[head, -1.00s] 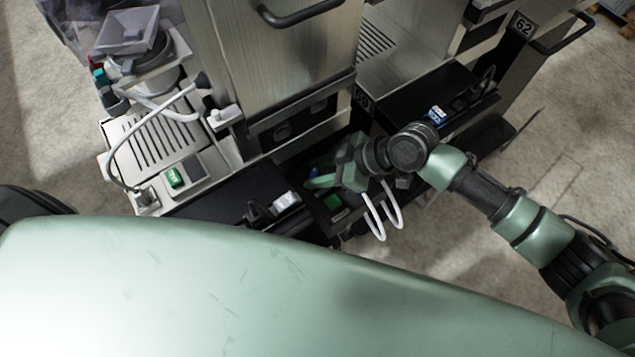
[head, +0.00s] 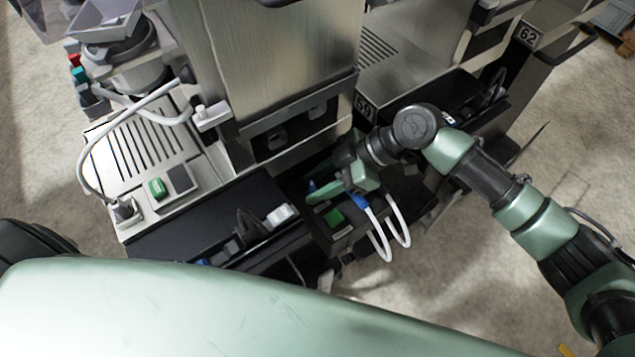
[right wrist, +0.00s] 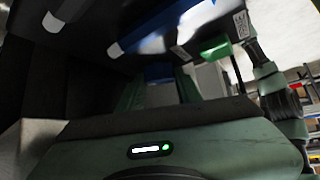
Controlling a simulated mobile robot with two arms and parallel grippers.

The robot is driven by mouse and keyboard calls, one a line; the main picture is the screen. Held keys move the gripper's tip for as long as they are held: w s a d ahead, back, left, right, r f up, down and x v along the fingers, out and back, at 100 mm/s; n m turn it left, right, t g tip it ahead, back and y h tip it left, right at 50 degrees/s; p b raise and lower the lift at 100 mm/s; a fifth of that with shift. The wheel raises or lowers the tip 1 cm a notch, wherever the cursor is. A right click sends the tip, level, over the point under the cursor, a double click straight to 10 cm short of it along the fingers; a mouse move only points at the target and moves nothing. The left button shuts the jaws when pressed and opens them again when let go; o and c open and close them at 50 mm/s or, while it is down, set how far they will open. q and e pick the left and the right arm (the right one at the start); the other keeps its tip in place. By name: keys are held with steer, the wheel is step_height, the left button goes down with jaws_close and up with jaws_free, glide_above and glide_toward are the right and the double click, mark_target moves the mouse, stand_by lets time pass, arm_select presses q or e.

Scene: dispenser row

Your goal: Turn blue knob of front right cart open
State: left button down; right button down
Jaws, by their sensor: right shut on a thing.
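The front right cart's black box (head: 345,238) has a green button on top and two white tubes (head: 378,240) at its right side. My right gripper (head: 325,192) is over this box, coming in from the right, and is shut on the blue knob (right wrist: 160,72), which shows between the fingers in the right wrist view. Blue also shows at the box in the head view, left of the finger and near the tube tops (head: 362,202). The gripper hides much of the knob in the head view. My left gripper is not in view.
A steel cart with a slotted tray (head: 140,150), a green button (head: 158,188) and a white hose stands at left. A tall steel cabinet (head: 270,60) rises behind the box. Carts marked 59 and 62 stand at right. Bare floor lies at lower right.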

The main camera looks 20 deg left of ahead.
steer(key=c, duration=1)
jaws_free()
steer(key=shift+o, duration=0.2)
